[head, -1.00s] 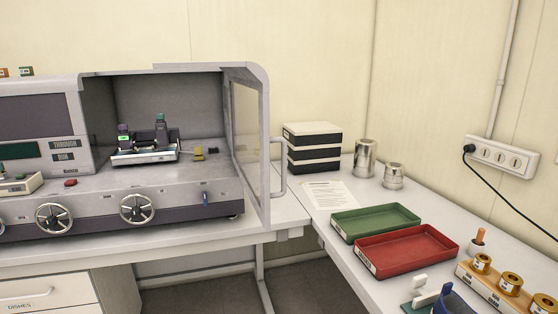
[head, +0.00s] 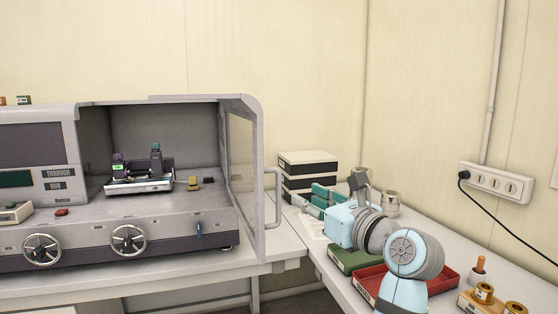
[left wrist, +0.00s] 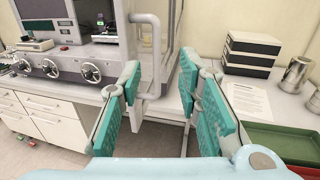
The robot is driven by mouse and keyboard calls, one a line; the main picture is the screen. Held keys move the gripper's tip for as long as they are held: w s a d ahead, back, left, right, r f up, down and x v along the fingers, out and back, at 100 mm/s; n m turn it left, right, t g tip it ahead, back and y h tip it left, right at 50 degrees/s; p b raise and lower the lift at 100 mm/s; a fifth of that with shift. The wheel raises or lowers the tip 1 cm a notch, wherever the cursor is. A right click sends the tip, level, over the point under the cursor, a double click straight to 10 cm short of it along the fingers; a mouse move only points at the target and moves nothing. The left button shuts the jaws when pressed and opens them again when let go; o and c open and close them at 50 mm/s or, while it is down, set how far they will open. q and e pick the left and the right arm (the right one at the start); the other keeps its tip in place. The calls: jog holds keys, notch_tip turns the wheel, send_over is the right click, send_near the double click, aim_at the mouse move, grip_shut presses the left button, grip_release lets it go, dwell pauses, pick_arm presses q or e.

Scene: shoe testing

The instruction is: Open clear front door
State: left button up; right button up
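The clear front door (head: 241,150) of the grey testing machine stands swung wide at the right of the opening, in a pale frame. Its pale bar handle (head: 275,198) sticks out to the right; in the left wrist view the handle (left wrist: 153,45) is ahead of my gripper. My left gripper (head: 308,198), with teal finger pads, is to the right of the handle and apart from it. In the left wrist view the left gripper (left wrist: 160,80) is open, with nothing between its fingers. My right gripper is not in view.
Stacked black-and-white boxes (head: 308,160) stand behind my gripper. A green tray (head: 345,258), a red tray (head: 440,275) and a metal canister (head: 391,203) are on the right bench, partly behind my arm. The machine's bench has a clear front edge (head: 200,263).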

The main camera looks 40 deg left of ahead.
aim_at(279, 183)
pick_arm(q)
jog(key=p+x, duration=0.1)
jog(key=x, duration=0.3)
jog(key=p+x, duration=0.1)
jog(key=x, duration=0.3)
jog(key=p+x, duration=0.2)
jog(key=x, duration=0.2)
jog(key=shift+s+a+r, duration=0.15)
jog(key=shift+s+a, duration=0.1)
jog(key=shift+s, duration=0.05)
jog(key=shift+r, duration=0.1)
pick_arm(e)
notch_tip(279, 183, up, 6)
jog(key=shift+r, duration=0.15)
pick_arm(q)
jog(key=shift+s+d, duration=0.1)
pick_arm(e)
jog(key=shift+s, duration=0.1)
pick_arm(q)
grip_shut()
